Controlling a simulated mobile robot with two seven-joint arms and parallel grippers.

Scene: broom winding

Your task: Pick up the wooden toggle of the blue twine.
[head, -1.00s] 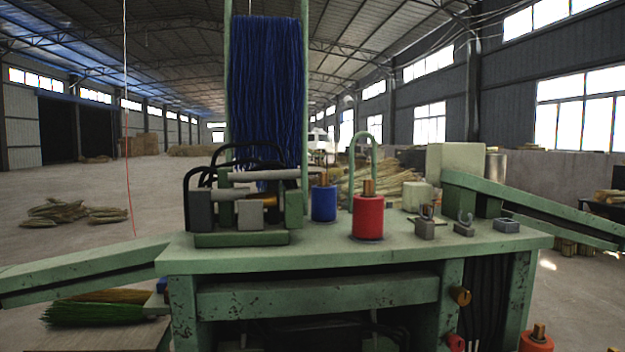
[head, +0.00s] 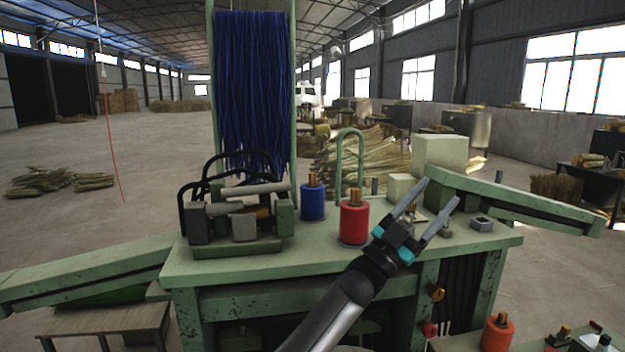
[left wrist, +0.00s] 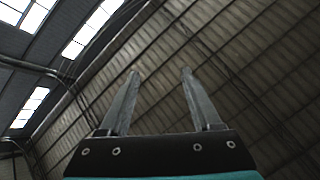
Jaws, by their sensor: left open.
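A blue twine spool (head: 313,203) stands upright on the green workbench. A brown, wood-coloured piece (head: 313,180) stands at its top; I cannot tell for sure that it is the toggle. My left gripper (head: 440,192) is open and empty, raised over the right part of the bench, to the right of the red spool (head: 354,223) and well away from the blue one. In the left wrist view its two fingers (left wrist: 160,72) are apart, with only the roof behind them. My right gripper is not in view.
The green bench (head: 300,262) carries a clamp-like device (head: 240,222) at left and small metal blocks (head: 482,224) at right. Blue strands (head: 250,90) hang in a tall frame behind. A green arched rod (head: 350,135) rises behind the red spool. Another spool (head: 497,335) stands lower right.

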